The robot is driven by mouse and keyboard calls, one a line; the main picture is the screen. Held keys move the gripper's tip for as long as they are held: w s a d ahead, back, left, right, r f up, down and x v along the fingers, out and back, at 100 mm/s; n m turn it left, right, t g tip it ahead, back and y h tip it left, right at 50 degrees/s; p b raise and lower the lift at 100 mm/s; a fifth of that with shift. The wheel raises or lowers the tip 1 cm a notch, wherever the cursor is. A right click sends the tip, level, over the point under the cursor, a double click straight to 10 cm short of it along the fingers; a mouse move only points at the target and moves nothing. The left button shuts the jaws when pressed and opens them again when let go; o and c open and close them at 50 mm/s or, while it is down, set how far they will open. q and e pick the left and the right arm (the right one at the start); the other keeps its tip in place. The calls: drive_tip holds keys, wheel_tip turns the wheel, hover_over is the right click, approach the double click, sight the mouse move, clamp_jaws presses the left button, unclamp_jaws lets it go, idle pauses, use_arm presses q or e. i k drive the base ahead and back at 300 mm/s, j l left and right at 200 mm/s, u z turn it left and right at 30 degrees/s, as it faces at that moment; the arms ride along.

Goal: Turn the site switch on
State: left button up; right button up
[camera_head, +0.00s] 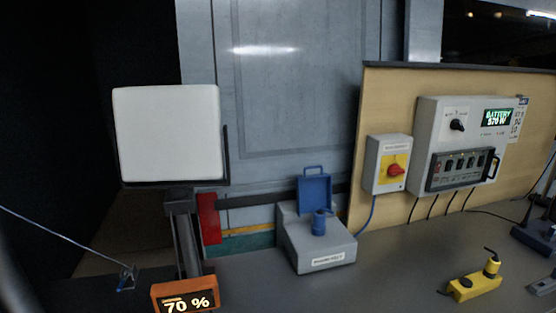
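A grey switch box (388,164) is mounted on the wooden board, right of centre. Its yellow plate carries a red rotary knob (396,170). The label above the knob is too small to read, so I cannot confirm that this is the site switch. The knob's exact position is hard to tell. A larger light-grey panel (428,125) to its right has a black knob (457,125), a green display reading about "BATTERY 570 W" and a dark breaker strip (462,168). Neither of my grippers is in view.
A grey inlet box (325,253) with a raised blue lid (314,190) stands on the counter below. A white square panel (168,133) is on a post at left, above an orange "70 %" display (186,298). A yellow connector (474,287) lies front right.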

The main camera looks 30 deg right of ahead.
sight(394, 169)
drive_tip(key=z, duration=1.8)
drive_tip(key=i+l+u, duration=0.1)
drive_tip(key=l, duration=0.25)
drive_tip(key=i+l, duration=0.15)
drive_tip(key=l, duration=0.2)
drive_tip(key=i+l+u, duration=0.15)
drive_tip(key=l, duration=0.15)
